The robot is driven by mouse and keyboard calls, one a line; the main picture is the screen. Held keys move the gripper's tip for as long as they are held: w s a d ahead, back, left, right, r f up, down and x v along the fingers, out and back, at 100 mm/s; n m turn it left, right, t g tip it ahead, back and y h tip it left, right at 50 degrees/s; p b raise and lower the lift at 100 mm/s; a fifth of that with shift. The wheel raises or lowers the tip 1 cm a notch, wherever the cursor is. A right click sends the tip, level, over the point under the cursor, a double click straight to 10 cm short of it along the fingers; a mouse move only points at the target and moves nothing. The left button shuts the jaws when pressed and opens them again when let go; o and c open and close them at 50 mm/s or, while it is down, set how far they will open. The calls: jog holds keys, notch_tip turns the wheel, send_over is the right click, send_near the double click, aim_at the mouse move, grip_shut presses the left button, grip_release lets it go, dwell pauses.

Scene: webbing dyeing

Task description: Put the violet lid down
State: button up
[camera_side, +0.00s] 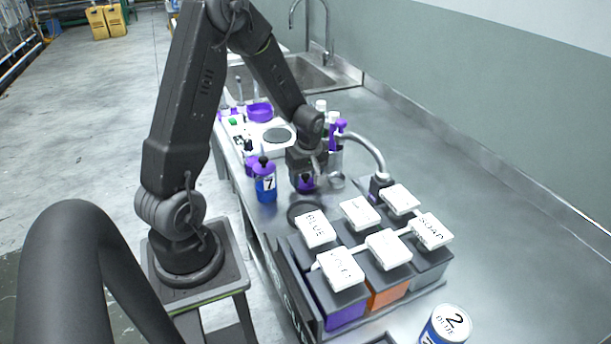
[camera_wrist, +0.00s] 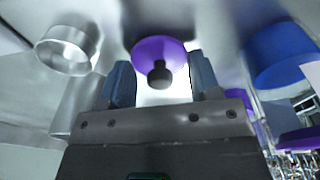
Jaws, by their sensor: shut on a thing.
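The violet lid (camera_wrist: 150,48) is a round disc with a black knob, seen between my fingers in the wrist view. In the side view the violet lid (camera_side: 306,186) shows under my gripper (camera_side: 306,174), low over the steel counter. My gripper (camera_wrist: 163,82) is shut on the lid; its exact hold on the knob is partly hidden. I cannot tell whether the lid touches the counter.
A blue jar marked 7 (camera_side: 265,184) with a violet top stands close at left. A small metal cup (camera_side: 336,181) is at right. A dark ring (camera_side: 305,213) and boxes with white lids (camera_side: 388,249) are in front. The right counter is clear.

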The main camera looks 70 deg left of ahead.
aim_at(308, 185)
jog(key=shift+f, duration=0.1)
jog(key=o, duration=0.9)
notch_tip(308, 185, up, 11)
jog(key=d, duration=0.1)
jog(key=s+d+r+m+t, duration=0.2)
jog(key=s+d+r+m, duration=0.1)
jog(key=d+m, duration=0.3)
jog(key=s+d+r+m+t+h, duration=0.1)
jog(key=s+d+r+m, duration=0.3)
jog(key=d+r+m, duration=0.1)
jog(key=s+d+r+m+t, duration=0.2)
jog(key=s+d+r+m, duration=0.2)
jog(key=d+m, duration=0.3)
jog(key=shift+d+m+t, duration=0.3)
jog(key=shift+d, duration=0.9)
jog(key=shift+s, duration=0.1)
